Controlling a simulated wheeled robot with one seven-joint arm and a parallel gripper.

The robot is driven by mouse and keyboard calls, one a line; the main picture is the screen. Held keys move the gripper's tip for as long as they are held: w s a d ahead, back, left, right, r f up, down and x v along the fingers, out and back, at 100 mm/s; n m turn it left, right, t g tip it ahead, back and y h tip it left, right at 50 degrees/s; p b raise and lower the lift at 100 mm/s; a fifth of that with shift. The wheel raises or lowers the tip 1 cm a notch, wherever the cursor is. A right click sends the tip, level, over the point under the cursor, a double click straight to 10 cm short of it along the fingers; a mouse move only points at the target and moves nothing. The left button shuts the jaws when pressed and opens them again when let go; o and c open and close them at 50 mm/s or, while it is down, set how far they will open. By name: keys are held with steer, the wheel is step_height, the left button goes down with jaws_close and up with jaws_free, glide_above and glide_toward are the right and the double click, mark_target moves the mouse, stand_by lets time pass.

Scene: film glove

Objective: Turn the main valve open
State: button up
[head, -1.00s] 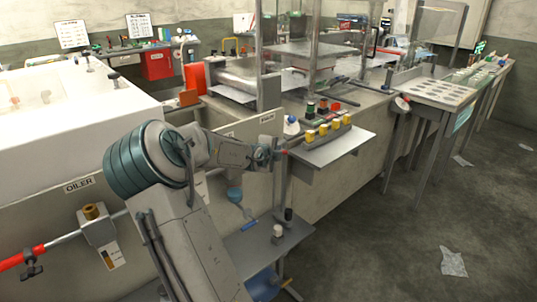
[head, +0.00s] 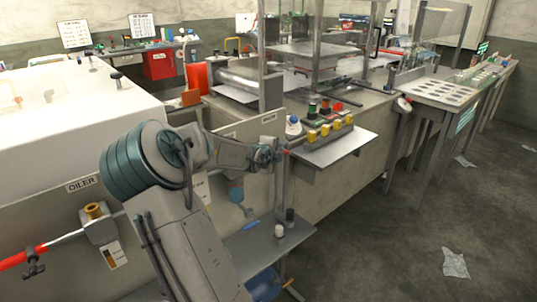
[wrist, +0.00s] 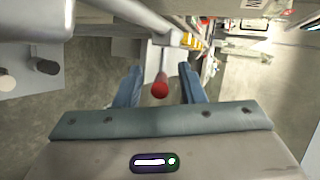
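A lever or rod with a red rounded end (wrist: 160,89) shows in the wrist view, end towards me; it may be the main valve's handle, but no label shows. My gripper (wrist: 160,70) is open, its two blue fingers on either side of the red end, with a gap on both sides. In the head view my gripper (head: 266,155) is beside the upright grey post, just left of a small red tip (head: 285,152). The fingers are too small there to make out. The valve's body cannot be made out.
A shelf (head: 330,147) with several yellow and coloured buttons juts out right of my gripper. A lower grey shelf (head: 260,245) with small cylinders lies beneath. A red-handled bar (head: 30,258) is at the lower left. Floor at the right is open, with scraps.

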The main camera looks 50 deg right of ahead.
steer(key=p+v, duration=0.3)
steer(key=v, duration=1)
